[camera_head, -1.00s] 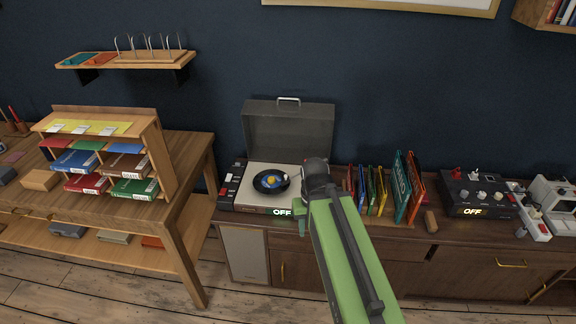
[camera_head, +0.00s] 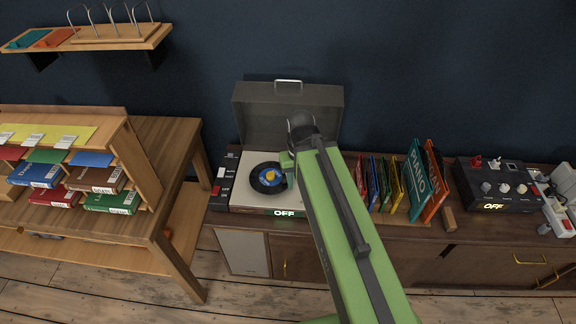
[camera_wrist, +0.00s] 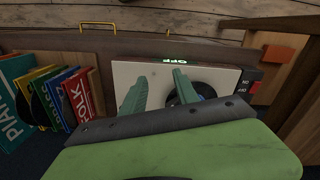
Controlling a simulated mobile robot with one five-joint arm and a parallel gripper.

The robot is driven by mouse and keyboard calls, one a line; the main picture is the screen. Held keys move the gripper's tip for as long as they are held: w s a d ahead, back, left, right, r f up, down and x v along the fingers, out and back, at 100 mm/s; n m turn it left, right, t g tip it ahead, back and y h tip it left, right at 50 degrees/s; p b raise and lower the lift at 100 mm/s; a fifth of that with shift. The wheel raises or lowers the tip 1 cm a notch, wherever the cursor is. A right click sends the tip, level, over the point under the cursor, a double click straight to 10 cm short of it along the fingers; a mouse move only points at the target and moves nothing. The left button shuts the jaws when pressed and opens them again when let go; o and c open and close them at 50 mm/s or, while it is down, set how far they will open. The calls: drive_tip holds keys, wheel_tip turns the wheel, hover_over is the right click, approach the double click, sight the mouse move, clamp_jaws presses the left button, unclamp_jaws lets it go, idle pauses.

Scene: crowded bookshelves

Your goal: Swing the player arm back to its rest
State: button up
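The record player (camera_head: 240,197) sits on the cabinet with its grey lid (camera_head: 262,112) raised and its front display reading OFF. A black record with a blue and yellow centre (camera_head: 268,178) lies on it. My gripper (camera_head: 288,161) is over the right part of the player, beside the record. In the wrist view my gripper's two green fingers (camera_wrist: 160,88) are apart, with the pale player top (camera_wrist: 124,72) and part of the black record (camera_wrist: 203,82) beyond them. I cannot make out the player arm; my gripper and arm cover the player's right side.
Upright records (camera_head: 420,178) stand close to the right of the player. A black control box (camera_head: 497,186) reading OFF is farther right. A wooden desk with a book rack (camera_head: 140,150) stands at the left. The dark wall is behind the lid.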

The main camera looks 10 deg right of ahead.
drive_tip(key=w+r+m+p, duration=0.3)
drive_tip(key=w+r+p, duration=0.5)
drive_tip(key=w, duration=0.6)
drive_tip(key=shift+m, duration=0.3)
drive_tip(key=f+b, duration=1.1)
drive_tip(key=b, duration=0.1)
drive_tip(key=f+b, duration=0.5)
drive_tip(key=f, duration=0.1)
drive_tip(key=shift+w+a+f+b, duration=0.1)
drive_tip(key=shift+a+f+b, duration=0.15)
drive_tip(key=shift+f+b, duration=0.15)
drive_tip(key=shift+r, duration=0.15)
clamp_jaws()
